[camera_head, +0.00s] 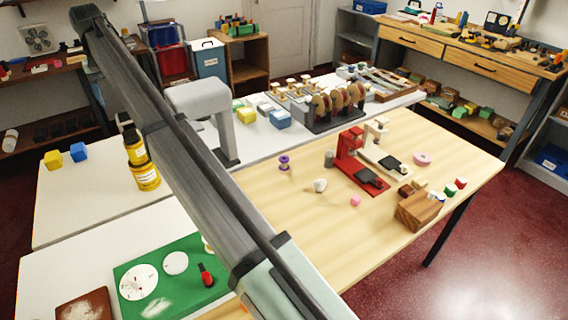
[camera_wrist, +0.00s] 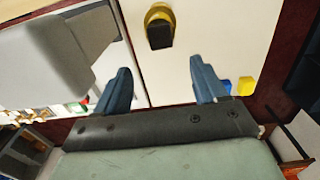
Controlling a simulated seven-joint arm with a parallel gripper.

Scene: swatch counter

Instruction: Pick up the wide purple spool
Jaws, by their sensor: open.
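A small purple spool (camera_head: 284,163) stands on the wooden table, left of its middle, in the head view. It is the only purple spool I can make out, and it does not show in the wrist view. My gripper (camera_wrist: 160,85) is open in the wrist view, with two blue fingers wide apart and nothing between them. It is away from the spool, on the side of the pale counter with the yellow bottle. In the head view my arm crosses the picture diagonally and I cannot make out the fingers.
A yellow bottle (camera_head: 146,172) with a dark top stands on the pale counter (camera_head: 75,205). A grey arched stand (camera_head: 224,135) rises left of the spool. A white piece (camera_head: 320,185), a grey cylinder (camera_head: 329,158) and a red device (camera_head: 350,145) stand right of it.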

